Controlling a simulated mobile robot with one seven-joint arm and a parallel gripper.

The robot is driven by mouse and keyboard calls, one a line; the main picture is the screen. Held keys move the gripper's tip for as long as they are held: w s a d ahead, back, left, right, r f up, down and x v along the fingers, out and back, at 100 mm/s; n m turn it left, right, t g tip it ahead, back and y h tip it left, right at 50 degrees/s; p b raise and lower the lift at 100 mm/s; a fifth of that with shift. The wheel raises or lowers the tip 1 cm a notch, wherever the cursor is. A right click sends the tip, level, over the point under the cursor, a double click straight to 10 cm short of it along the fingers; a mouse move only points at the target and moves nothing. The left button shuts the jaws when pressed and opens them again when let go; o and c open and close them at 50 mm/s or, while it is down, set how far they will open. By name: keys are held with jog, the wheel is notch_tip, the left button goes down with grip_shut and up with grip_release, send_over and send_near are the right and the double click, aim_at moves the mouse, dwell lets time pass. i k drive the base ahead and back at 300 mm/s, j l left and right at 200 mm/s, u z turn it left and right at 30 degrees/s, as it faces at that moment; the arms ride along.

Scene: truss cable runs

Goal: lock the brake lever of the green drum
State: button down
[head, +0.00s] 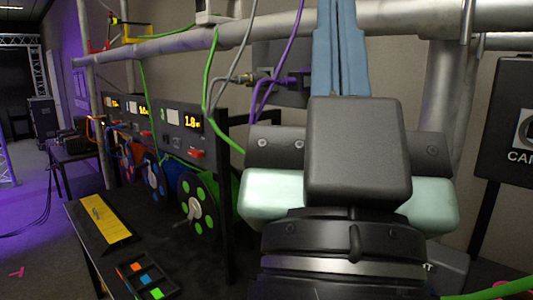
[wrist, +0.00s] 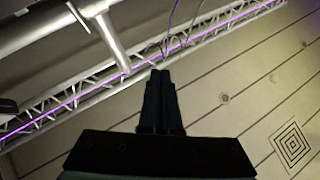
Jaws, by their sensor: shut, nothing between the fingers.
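My gripper (wrist: 160,76) is shut and empty in the wrist view, pointing up toward the truss and wall, away from the drum. In the head view my arm fills the centre right and hides what lies behind it.
A blue drum (head: 153,179) and an orange one stand farther along the row. A black table (head: 180,262) carries a yellow plate (head: 104,220) and a tray with coloured squares (head: 146,278). A truss pipe (head: 180,45) with hanging green, grey and purple cables crosses above.

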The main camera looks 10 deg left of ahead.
aim_at(194, 152)
jog(key=i+j+z, duration=0.2)
jog(key=j, duration=0.25)
jog(key=i+j+z, duration=0.15)
jog(key=j, duration=0.4)
jog(key=i+j+z, duration=0.2)
jog(key=j, duration=0.3)
jog(key=i+j+z, duration=0.15)
jog(key=j, duration=0.4)
jog(key=i+j+z, duration=0.2)
jog(key=j, duration=0.35)
jog(key=j+z, duration=0.15)
jog(key=j, duration=0.4)
jog(key=k, duration=0.05)
